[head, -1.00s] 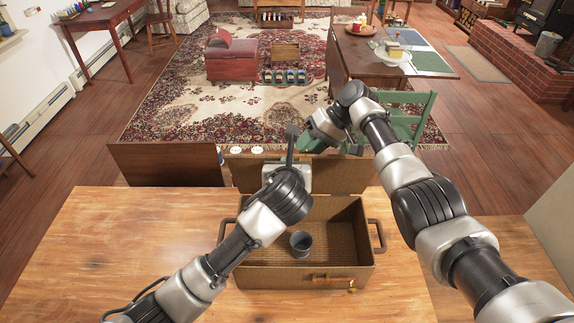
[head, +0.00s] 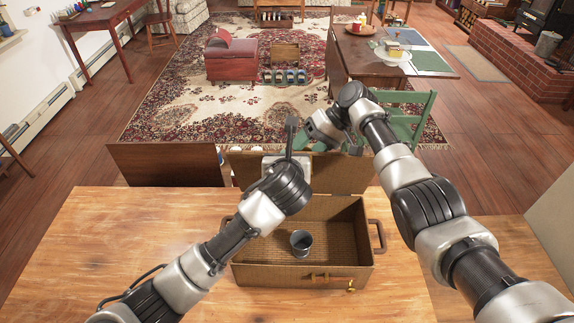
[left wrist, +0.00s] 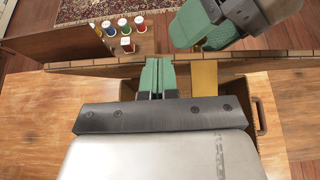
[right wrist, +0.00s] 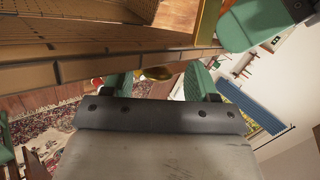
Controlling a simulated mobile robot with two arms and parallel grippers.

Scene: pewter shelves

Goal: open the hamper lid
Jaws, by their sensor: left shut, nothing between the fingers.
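The hamper (head: 300,276) is a brown woven case on the wooden table. Its lid (head: 340,175) stands raised, roughly upright, at the back; the inside shows. A dark grey cup (head: 301,243) stands inside. My left gripper (left wrist: 159,80) is shut and empty, its green fingers at the lid's edge (left wrist: 90,66); whether they touch is unclear. In the head view its fingertips are hidden by my wrist. My right gripper (head: 333,148) is beyond the lid's top. In the right wrist view its green fingers (right wrist: 157,84) are spread beside the lid's edge, with a brass piece (right wrist: 157,73) between them.
A dark wooden panel (head: 165,165) stands behind the table at the left. Several spools (left wrist: 124,28) sit beside it in the left wrist view. A green chair (head: 415,115) is behind my right arm. The table's left half is clear.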

